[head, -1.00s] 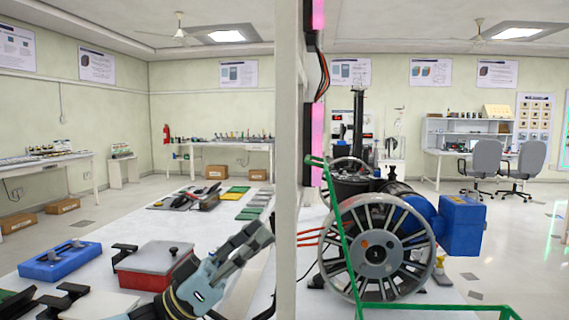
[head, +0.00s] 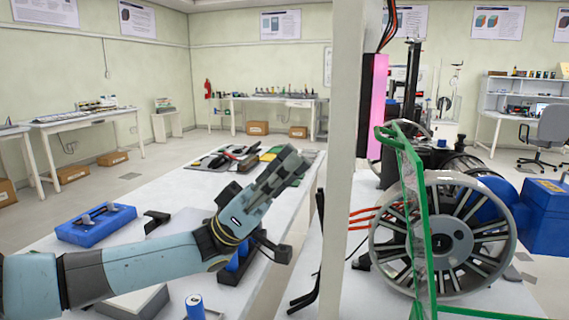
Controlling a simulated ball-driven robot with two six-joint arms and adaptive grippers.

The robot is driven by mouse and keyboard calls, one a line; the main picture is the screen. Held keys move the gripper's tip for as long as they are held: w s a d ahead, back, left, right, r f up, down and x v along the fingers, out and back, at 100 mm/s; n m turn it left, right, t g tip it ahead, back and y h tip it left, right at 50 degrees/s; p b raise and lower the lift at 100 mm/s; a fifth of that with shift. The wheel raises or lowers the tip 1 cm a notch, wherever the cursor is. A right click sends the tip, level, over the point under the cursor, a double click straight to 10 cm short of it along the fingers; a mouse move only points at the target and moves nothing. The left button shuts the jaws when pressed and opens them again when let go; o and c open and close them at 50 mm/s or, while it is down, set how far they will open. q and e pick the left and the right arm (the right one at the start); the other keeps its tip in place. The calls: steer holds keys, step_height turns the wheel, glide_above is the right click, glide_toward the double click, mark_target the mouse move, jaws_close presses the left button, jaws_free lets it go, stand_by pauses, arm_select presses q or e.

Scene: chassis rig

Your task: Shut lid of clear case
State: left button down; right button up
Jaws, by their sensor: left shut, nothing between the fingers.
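I cannot make out for certain a clear case with a lid. A see-through panel with green edges (head: 415,190) stands upright at the right, in front of the spoked wheel (head: 445,238); I cannot tell whether it is part of the case. My left gripper (head: 290,170) is shut and empty, raised above the white table, pointing up and right toward the pale post. It is apart from the green-edged panel. My left arm hides part of the table behind it. My right gripper is not in view.
The pale post (head: 345,200) stands between the table and the wheel rig. On the table (head: 165,200) are a blue case (head: 95,224), a grey-white box (head: 135,303), a blue cylinder (head: 195,306) and a dark holder (head: 262,255). Tools lie farther back.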

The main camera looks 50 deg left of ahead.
arm_select(q)
steer(key=w+d+r+p, duration=0.3)
steer(key=w+d+r, duration=0.1)
steer(key=d, duration=0.2)
steer(key=shift+w+d+r, duration=0.15)
steer(key=shift+r, duration=0.1)
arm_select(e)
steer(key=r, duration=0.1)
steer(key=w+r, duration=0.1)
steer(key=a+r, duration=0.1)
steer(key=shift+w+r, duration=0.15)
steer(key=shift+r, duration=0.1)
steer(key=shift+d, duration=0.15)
